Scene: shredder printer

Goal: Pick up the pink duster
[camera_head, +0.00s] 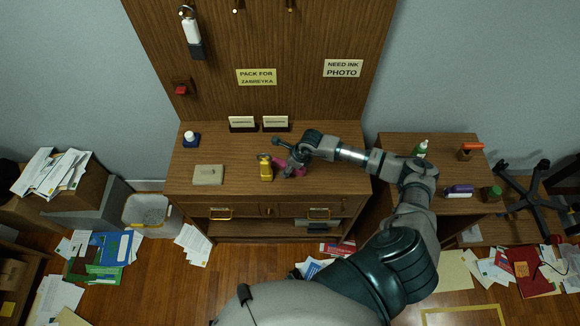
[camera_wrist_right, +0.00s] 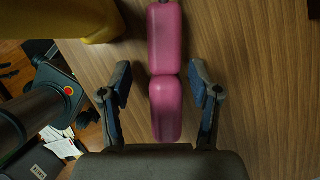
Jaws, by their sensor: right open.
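The pink duster (camera_head: 299,170) stands or lies on the wooden desk, partly hidden by my right arm in the head view. In the right wrist view the pink duster (camera_wrist_right: 165,72) shows as two rounded pink sections in line. My right gripper (camera_wrist_right: 163,85) is open, with one finger on each side of the duster's lower section. Gaps show between the fingers and the duster. In the head view my right gripper (camera_head: 290,160) is over the desk, just right of a yellow object. My left gripper is not in view.
The yellow object (camera_head: 265,168) stands close beside the duster; a yellow shape (camera_wrist_right: 88,18) fills the upper left of the wrist view. A beige block (camera_head: 208,175) and a blue-and-white item (camera_head: 191,139) are farther left. Card holders (camera_head: 242,124) stand at the back. The desk front (camera_head: 230,187) is clear.

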